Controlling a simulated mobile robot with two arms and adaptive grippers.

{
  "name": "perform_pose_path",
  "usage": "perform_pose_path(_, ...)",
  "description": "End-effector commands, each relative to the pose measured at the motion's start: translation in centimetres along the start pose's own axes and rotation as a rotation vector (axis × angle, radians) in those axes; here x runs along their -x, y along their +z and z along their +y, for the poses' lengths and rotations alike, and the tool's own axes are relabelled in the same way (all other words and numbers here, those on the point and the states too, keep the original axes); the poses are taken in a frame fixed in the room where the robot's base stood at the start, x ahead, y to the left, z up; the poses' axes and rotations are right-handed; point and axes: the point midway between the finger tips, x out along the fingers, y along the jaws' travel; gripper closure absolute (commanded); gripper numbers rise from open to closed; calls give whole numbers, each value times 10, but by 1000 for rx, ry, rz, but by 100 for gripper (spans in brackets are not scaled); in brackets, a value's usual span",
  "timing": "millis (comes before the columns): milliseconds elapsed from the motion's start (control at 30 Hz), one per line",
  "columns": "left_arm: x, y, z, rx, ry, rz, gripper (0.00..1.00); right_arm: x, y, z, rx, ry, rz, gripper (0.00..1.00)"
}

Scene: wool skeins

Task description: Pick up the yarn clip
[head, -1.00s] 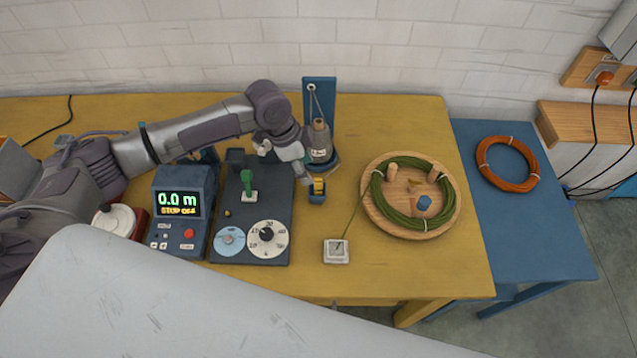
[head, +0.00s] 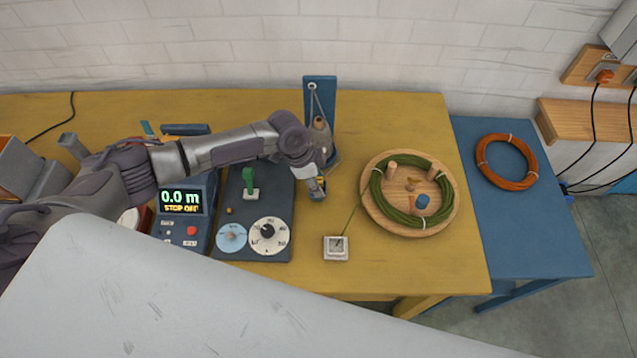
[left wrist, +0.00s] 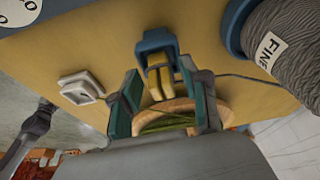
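The yarn clip, which I take to be the small blue piece with two yellow prongs (left wrist: 158,64), lies on the yellow table. In the head view it is a small dark and yellow spot (head: 319,196), mostly hidden under my left gripper (head: 314,186). In the left wrist view the two teal fingers of my left gripper (left wrist: 160,85) stand apart, one on each side of the clip, with gaps between. I cannot tell how far the fingertips are above the table. My right gripper is not in view.
A grey yarn cone (left wrist: 280,40) labelled FINE stands close by the clip. A white square guide (head: 336,248) sits in front, with green yarn running to a wooden reel (head: 375,222) at right. A dark control board (head: 275,195) lies left. Bare table lies between board and guide.

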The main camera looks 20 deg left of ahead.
Motion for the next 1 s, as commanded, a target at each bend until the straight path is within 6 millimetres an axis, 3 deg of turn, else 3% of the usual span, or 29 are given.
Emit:
perform_pose_path(33, 0, 0, 0, 0, 0, 0, 68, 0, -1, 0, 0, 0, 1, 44)
perform_pose_path(200, 0, 0, 0, 0, 0, 0, 96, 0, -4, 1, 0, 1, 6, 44)
perform_pose_path(567, 2, -1, 0, -1, -1, 1, 97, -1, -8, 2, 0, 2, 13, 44)
perform_pose_path(767, 19, -6, -1, -1, -3, 3, 97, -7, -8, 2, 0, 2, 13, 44)
perform_pose_path(867, 36, -12, -2, -4, -5, 4, 97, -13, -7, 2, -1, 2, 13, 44)
perform_pose_path(1000, 47, -37, 21, -9, 0, 6, 97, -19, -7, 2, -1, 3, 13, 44)
